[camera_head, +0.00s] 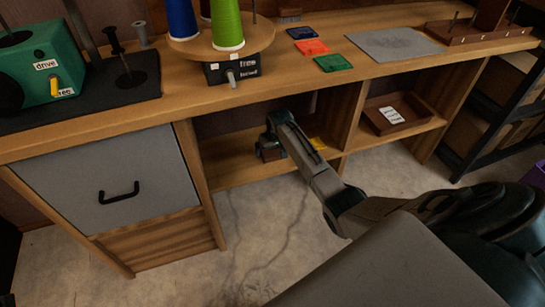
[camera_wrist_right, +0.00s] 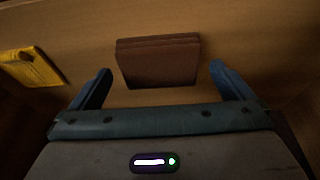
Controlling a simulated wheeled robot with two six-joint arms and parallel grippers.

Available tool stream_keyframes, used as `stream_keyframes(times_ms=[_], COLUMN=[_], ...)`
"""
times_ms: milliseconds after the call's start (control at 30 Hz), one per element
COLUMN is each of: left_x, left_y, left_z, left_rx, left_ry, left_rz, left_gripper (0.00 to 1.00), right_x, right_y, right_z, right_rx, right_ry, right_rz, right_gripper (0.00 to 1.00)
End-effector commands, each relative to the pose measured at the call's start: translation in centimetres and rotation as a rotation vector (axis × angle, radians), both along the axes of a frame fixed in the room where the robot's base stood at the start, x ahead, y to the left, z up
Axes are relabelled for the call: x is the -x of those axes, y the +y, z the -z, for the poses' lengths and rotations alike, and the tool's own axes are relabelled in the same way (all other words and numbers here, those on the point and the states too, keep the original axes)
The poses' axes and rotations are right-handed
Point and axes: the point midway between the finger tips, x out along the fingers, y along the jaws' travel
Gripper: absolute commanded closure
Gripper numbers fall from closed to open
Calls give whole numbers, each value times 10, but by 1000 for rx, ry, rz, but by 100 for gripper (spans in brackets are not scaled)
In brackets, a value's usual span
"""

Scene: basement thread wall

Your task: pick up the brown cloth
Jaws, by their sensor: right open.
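The brown cloth (camera_wrist_right: 158,62) is a folded, flat block lying on the wooden shelf under the bench. In the right wrist view it lies between and just beyond the two blue fingertips of my right gripper (camera_wrist_right: 160,80). The jaws are open, with a gap on either side of the cloth. In the head view my right gripper (camera_head: 268,148) reaches into the lower shelf compartment, and the cloth there is mostly hidden by it. My left gripper is not in view.
A yellow folded cloth (camera_wrist_right: 32,67) lies left of the brown one. A shelf divider (camera_head: 345,112) separates a compartment with a brown tray (camera_head: 386,124). A grey drawer (camera_head: 108,180) is on the left. The bench top (camera_head: 190,92) hangs above my right arm.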

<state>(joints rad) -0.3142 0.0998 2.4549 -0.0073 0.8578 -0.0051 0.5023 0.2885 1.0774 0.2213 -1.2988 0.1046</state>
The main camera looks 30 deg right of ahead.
Motion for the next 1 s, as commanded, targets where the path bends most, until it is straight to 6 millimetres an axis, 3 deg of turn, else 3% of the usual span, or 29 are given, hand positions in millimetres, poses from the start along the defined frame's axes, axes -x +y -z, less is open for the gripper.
stream_keyframes(times_ms=[100,367,567,1000], left_x=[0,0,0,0], left_y=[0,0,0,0], left_z=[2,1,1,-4], left_rx=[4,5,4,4], left_ry=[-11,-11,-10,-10], left_rz=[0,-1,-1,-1], left_gripper=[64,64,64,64], right_x=[-3,-3,-3,-4], right_y=[-1,-1,-1,-1], right_z=[11,11,11,1], right_rx=[0,0,0,1], right_ry=[-1,-1,0,-2], right_rz=[0,0,0,-1], right_gripper=[0,2,41,41])
